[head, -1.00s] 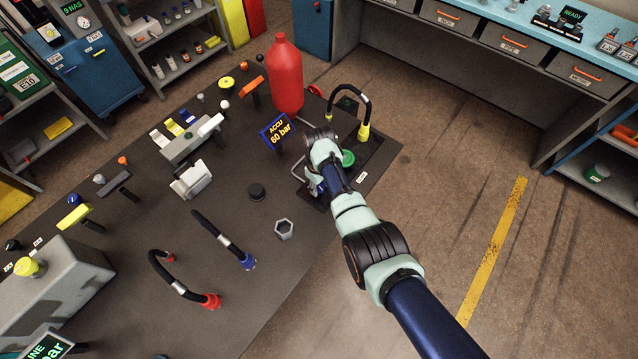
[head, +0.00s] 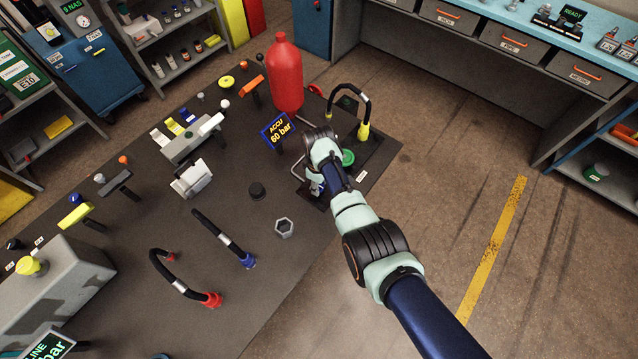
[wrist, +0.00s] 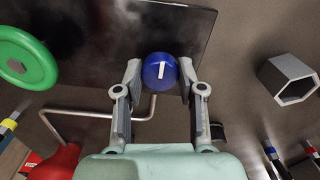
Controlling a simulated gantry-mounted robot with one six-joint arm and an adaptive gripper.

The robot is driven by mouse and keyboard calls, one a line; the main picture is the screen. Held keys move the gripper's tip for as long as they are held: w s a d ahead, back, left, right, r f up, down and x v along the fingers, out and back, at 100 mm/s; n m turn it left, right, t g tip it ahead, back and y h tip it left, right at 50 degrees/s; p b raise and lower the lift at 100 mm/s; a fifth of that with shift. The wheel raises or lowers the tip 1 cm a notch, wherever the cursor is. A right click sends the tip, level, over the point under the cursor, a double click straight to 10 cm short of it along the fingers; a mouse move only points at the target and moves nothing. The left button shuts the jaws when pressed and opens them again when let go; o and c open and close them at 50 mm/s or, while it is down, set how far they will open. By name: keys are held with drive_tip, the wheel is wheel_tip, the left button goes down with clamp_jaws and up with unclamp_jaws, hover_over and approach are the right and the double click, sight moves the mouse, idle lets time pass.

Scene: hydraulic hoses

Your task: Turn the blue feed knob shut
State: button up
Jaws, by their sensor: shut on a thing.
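The blue feed knob (wrist: 160,72) is round with a white line on its top. In the wrist view it sits between the two fingertips of my gripper (wrist: 160,78), at the edge of a dark plate. My gripper is shut on it, a finger against each side. The white line points nearly straight up and down in the wrist view. In the head view my gripper (head: 318,178) is over the right part of the bench, and my arm hides most of the knob.
A green knob (wrist: 27,58) is on the same dark plate, with a bent metal pipe (wrist: 88,114) close by. A hex fitting (wrist: 289,79) stands to the right. In the head view, a red accumulator (head: 286,75) and a yellow-ended hose (head: 363,131) stand behind my gripper.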

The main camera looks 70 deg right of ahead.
drive_tip(key=o, duration=1.1)
drive_tip(key=shift+o, duration=0.2)
wheel_tip(320, 180, up, 12)
drive_tip(key=shift+w, duration=0.1)
